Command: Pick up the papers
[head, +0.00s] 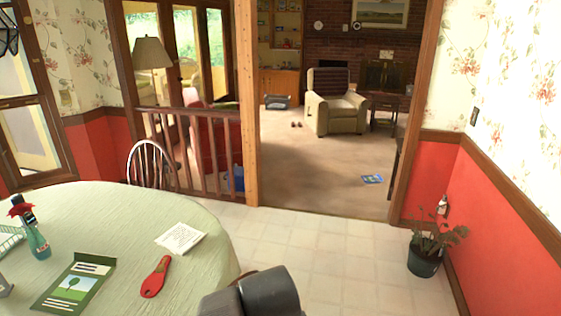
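White papers (181,238) with lines of dark print lie flat near the right edge of a round table (120,215), which has a pale green cloth. I cannot tell how many sheets there are. A dark grey rounded part of my arm shows at the bottom middle, just right of the table edge. My gripper itself is not in view.
On the table are a red handled item (156,277), a green folder (73,285) with a tree picture, and a spray bottle (32,232). A potted plant (424,258) stands by the right wall. The tiled floor between is clear. A railing (200,150) stands behind the table.

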